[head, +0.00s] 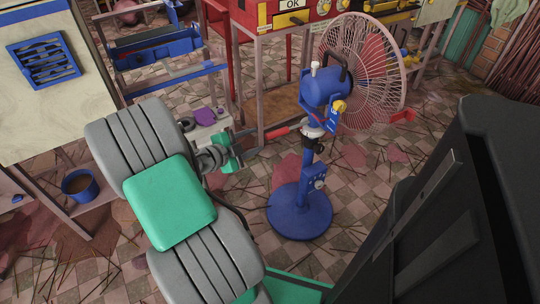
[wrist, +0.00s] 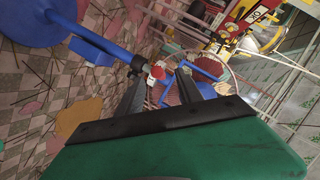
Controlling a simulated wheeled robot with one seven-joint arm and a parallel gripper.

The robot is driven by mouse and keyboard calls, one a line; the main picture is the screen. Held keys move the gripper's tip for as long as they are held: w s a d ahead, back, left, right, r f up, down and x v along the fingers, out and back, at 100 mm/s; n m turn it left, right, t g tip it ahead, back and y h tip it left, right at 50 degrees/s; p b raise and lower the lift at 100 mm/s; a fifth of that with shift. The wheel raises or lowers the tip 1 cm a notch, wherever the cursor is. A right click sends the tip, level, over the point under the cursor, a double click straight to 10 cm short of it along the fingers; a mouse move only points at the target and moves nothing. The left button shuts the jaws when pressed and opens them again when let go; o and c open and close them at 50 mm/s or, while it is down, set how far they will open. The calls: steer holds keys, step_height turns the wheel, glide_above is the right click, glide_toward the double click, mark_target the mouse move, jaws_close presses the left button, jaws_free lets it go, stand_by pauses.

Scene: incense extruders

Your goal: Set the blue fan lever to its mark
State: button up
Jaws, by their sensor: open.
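The blue pedestal fan (head: 325,85) stands upright on a round blue base, with a pink wire cage. A lever with a red grip (head: 284,132) sticks out left from the fan's neck towards my gripper. In the wrist view, the red grip (wrist: 157,73) shows nearly end-on between my fingers, beside the dark collar on the pole. My gripper (head: 254,142) is open, just left of the lever's end. Its two dark fingers also show in the wrist view (wrist: 168,88). I cannot tell whether they touch the lever. I cannot make out the mark.
A yellow knob (head: 340,106) sits on the fan's side, and a blue control box (head: 315,178) is low on its pole. A red machine (head: 285,14) on a table stands behind. A blue bucket (head: 79,185) is at left. Thin sticks litter the tiled floor around the fan.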

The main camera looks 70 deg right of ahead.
mark_target(272, 136)
steer(key=s, duration=0.1)
steer(key=s+d+f+m+g, duration=0.1)
steer(key=shift+s+d+m+h, duration=0.3)
steer(key=shift+s+h, duration=0.1)
steer(key=b+x, duration=0.1)
steer(key=x, duration=0.6)
steer(key=shift+d, duration=0.15)
steer(key=shift+r, duration=0.1)
jaws_close()
stand_by(0.5)
